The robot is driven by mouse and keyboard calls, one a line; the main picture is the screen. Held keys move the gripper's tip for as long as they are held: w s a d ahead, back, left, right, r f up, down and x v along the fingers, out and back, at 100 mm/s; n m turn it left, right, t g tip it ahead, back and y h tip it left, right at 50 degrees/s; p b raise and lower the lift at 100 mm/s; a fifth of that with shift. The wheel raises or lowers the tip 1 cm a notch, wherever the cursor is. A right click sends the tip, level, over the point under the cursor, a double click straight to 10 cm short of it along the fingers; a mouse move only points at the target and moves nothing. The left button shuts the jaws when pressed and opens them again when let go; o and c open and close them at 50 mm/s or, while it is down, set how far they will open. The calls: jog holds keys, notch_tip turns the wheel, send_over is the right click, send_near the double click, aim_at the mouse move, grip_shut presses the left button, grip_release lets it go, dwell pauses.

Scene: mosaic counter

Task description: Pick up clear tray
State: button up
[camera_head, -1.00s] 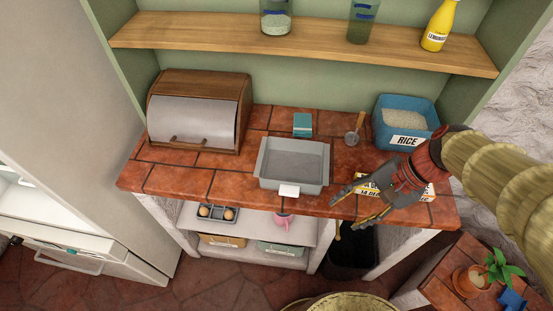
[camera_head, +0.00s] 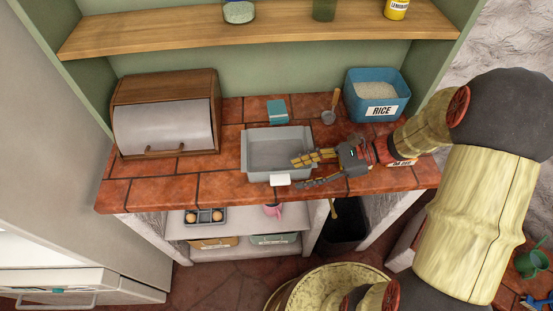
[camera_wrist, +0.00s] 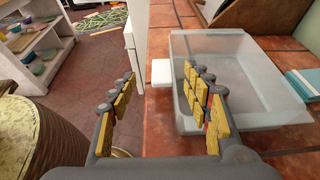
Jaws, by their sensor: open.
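The clear tray (camera_head: 256,150) is a greyish see-through rectangular tub on the red tiled counter, with a white tab (camera_head: 280,180) on its front side. It looks empty. It also shows in the wrist view (camera_wrist: 265,112), with the white tab (camera_wrist: 162,72) on its left. My gripper (camera_head: 308,171) is open at the tray's right front corner. In the wrist view my gripper (camera_wrist: 165,90) has one finger over the tray's near side and the other out past the counter's front edge. I cannot tell whether either finger touches the tray.
A wooden bread box (camera_head: 165,112) stands left of the tray. A teal box (camera_head: 277,111) and a scoop (camera_head: 331,112) lie behind it. A blue rice bin (camera_head: 362,93) stands at the back right. A shelf (camera_head: 270,33) runs above the counter.

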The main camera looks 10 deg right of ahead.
aim_at(272, 179)
jog(key=b+x, duration=0.2)
jog(key=x, duration=0.5)
jog(key=shift+w+r, duration=0.15)
jog(key=shift+c, duration=0.6)
jog(key=c, duration=1.1)
grip_shut()
